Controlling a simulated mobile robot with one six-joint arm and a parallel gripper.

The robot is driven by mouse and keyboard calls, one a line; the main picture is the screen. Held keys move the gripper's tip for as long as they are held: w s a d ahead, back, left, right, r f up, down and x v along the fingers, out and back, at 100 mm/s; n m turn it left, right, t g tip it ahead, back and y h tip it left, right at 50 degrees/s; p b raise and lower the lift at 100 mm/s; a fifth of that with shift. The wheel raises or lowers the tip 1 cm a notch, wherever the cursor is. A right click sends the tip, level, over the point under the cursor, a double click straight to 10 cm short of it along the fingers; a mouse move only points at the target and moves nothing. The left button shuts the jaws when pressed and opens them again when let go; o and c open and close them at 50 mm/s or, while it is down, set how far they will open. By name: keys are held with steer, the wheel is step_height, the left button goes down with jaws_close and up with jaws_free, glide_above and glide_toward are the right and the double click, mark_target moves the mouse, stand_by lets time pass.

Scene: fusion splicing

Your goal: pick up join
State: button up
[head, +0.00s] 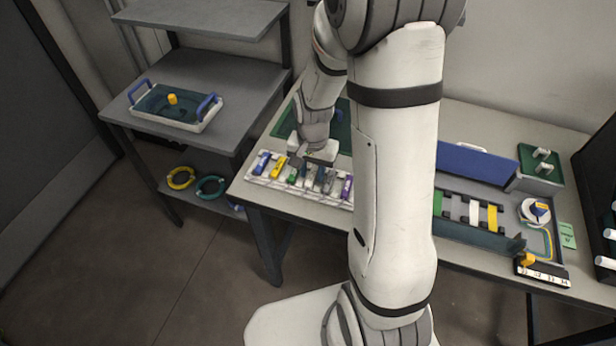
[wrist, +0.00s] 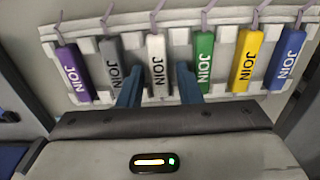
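Several coloured pieces marked JOIN sit side by side in a white rack (head: 262,182) at the table's front left edge. In the wrist view, from left to right, they are purple (wrist: 72,72), grey (wrist: 114,68), white (wrist: 157,65), green (wrist: 203,62), yellow (wrist: 246,58) and blue (wrist: 286,60). Each has a thin strap at its top. My gripper (wrist: 158,80) is open, its two blue fingers on either side of the white join with gaps to it. In the head view my gripper hides part of the rack's middle.
A grey shelf at the left holds a white tray (head: 196,127) with blue handles, and yellow (head: 181,178) and teal (head: 210,188) rings below. Right of my arm lie a blue panel (head: 475,161), coloured strips, a white spool and a green board (head: 541,165).

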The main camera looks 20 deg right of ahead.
jaws_close()
